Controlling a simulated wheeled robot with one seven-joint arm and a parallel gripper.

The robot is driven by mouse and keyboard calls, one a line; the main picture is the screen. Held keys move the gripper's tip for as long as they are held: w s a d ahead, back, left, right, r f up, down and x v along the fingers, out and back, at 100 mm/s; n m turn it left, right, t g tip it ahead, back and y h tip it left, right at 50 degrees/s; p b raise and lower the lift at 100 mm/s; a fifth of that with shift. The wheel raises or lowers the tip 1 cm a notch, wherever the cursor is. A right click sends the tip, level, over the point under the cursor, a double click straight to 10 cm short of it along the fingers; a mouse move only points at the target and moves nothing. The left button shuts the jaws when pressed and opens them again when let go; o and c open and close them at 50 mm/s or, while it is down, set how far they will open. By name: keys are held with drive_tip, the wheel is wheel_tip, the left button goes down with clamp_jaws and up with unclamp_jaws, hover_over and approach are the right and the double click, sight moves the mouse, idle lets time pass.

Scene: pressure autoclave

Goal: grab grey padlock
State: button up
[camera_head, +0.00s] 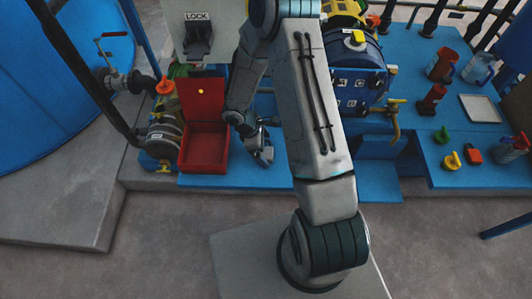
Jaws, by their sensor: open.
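My gripper (262,156) is open and seems empty, just right of an open red box (203,148) and above the blue platform. Its fingertips are small in this view. I cannot make out a grey padlock for certain. A dark grey fitting (198,40) hangs on the light panel marked LOCK, above the red box. My gripper is far left of the grey object and below the fitting.
The blue bench (440,185) holds a small red item (473,153), yellow item (452,160) and green item (441,134). Bottles and a white tray (479,108) stand behind. A blue vessel (357,80) stands behind my arm. Grey floor is clear in front.

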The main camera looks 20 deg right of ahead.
drive_tip(key=c, duration=1)
drive_tip(key=shift+r, duration=0.15)
